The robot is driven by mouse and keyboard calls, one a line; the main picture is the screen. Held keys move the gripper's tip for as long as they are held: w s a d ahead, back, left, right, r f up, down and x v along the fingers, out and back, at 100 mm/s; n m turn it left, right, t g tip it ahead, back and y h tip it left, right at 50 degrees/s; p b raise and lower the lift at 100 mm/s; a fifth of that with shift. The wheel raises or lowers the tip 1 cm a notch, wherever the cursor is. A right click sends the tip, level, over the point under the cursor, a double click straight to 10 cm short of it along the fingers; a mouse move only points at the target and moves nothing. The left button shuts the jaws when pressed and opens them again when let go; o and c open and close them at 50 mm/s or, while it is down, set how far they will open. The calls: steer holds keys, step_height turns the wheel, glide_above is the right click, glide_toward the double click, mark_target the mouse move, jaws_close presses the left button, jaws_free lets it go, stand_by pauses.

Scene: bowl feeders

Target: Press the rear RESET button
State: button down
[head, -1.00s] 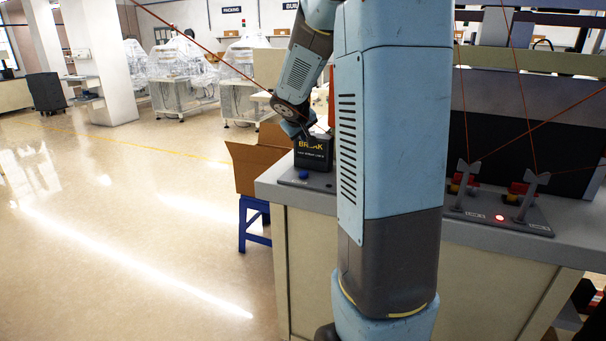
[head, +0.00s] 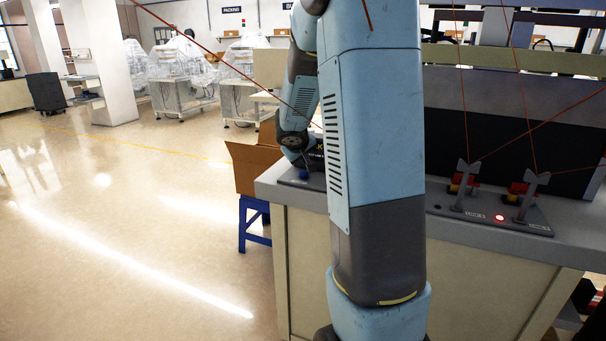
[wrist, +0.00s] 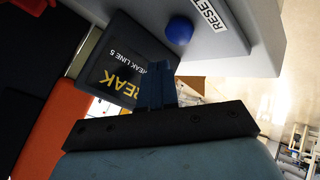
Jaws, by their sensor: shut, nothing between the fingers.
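A round blue button (wrist: 179,30) with a white RESET label (wrist: 207,14) sits on a grey panel (wrist: 235,45) in the wrist view. In the head view the blue button (head: 304,175) shows at the counter's left end, just below my gripper (head: 301,160). My gripper's blue fingers (wrist: 155,72) are shut and empty. In the wrist view their tips show below the button, with a gap in the picture; the depth between them is unclear. A black sign block (wrist: 122,72) with yellow "BREAK" lettering stands close beside the fingers. In the head view my arm hides most of it.
Red cords run up from the posts. A cardboard box (head: 250,168) stands left of the counter. The floor at left is open.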

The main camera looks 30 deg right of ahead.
mark_target(303, 173)
steer(key=shift+f, duration=0.75)
steer(key=shift+f, duration=0.15)
stand_by(1.5)
steer(key=shift+f, duration=0.2)
steer(key=shift+f, duration=0.7)
stand_by(1.1)
steer(key=shift+r, duration=1.15)
steer(key=shift+r, duration=0.1)
steer(key=shift+r, duration=2.4)
